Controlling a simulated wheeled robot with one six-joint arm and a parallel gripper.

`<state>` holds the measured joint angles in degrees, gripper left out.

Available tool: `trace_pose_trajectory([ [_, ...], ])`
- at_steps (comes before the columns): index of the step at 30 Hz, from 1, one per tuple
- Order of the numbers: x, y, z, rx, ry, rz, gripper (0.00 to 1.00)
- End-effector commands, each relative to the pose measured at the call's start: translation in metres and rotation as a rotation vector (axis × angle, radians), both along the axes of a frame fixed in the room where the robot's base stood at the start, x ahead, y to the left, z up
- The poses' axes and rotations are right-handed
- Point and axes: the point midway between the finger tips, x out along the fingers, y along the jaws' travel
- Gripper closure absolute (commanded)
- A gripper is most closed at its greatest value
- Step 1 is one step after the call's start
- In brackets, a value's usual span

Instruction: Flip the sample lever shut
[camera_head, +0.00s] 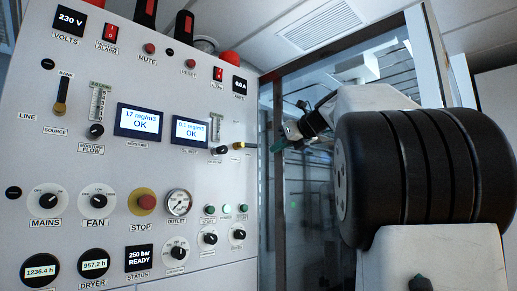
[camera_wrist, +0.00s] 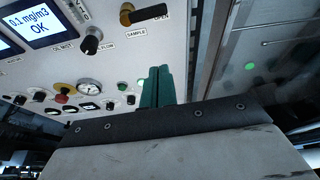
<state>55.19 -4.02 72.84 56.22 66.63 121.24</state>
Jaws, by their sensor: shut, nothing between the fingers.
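The sample lever (camera_head: 245,146) is a small brass-coloured lever near the right edge of the control panel, lying horizontal. In the wrist view the sample lever (camera_wrist: 142,15) shows at the top, with its brass end at the left and its dark handle pointing right toward the "OPEN" label. The "SAMPLE" label sits just below it. My gripper (camera_head: 276,146) is just right of the lever in the head view. In the wrist view my gripper (camera_wrist: 156,82) shows its green fingers pressed together and empty, below the lever and apart from it in the picture.
Left of the lever are a black flow knob (camera_wrist: 91,43) and a display reading OK (camera_head: 190,131). The red stop button (camera_head: 146,202), the outlet gauge (camera_head: 178,203) and several selector knobs lie lower. A glass-fronted frame (camera_head: 266,200) stands right of the panel.

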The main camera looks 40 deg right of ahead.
Motion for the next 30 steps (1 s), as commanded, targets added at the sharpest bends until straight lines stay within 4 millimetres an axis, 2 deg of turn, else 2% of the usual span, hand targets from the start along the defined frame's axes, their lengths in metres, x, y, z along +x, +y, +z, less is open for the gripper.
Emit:
trace_pose_trajectory([
  [8, 0.009, 0.0, -0.004, 0.0, 0.002, 0.002, 1.0],
  [11, 0.024, 0.0, -0.009, -0.001, 0.001, 0.004, 1.0],
  [22, 0.098, -0.001, -0.035, -0.002, 0.002, 0.004, 1.0],
  [24, 0.095, -0.001, -0.019, -0.005, -0.003, 0.001, 1.0],
  [30, 0.095, 0.0, 0.002, -0.003, 0.0, 0.001, 1.0],
])
